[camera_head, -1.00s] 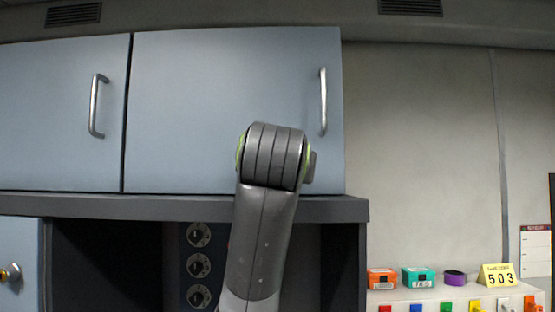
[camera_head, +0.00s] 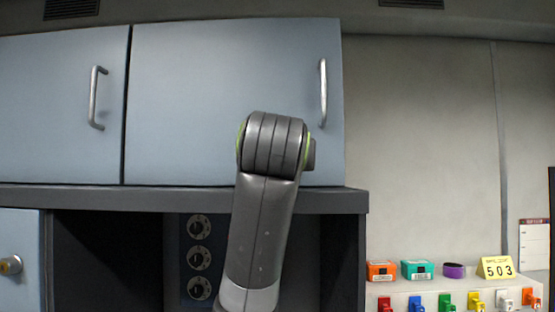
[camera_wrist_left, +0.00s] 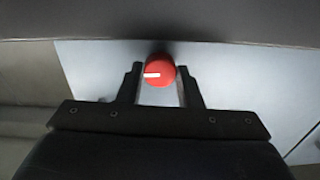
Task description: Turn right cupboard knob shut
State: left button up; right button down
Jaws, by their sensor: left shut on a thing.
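A round red knob (camera_wrist_left: 159,71) with a white stripe shows in the left wrist view, at the top middle on a pale blue-grey panel (camera_wrist_left: 225,80). The stripe lies nearly level in that picture and points left. My left gripper (camera_wrist_left: 160,82) has one dark finger on each side of the knob and is shut on it. The head view does not show this knob or my left gripper; my grey arm link fills the middle there. My right gripper is in neither view.
Blue-grey overhead cupboards (camera_head: 220,90) with metal handles (camera_head: 322,92) hang above a dark shelf edge (camera_head: 180,199). Black dials (camera_head: 199,258) stand behind my arm. Coloured boxes (camera_head: 418,270) line a right-hand ledge.

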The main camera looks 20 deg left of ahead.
pick_arm(q)
jog(key=n+b, duration=0.1)
jog(key=n, duration=0.4)
jog(key=shift+b, duration=0.35)
jog(key=n+b, duration=0.1)
jog(key=n, duration=0.2)
jog(key=shift+n, duration=0.3)
jog(key=n+b, duration=0.1)
jog(key=n, duration=0.3)
jog(key=shift+n, duration=0.3)
jog(key=shift+n+b, duration=0.6)
jog(key=shift+n, duration=1.2)
jog(key=o, duration=1)
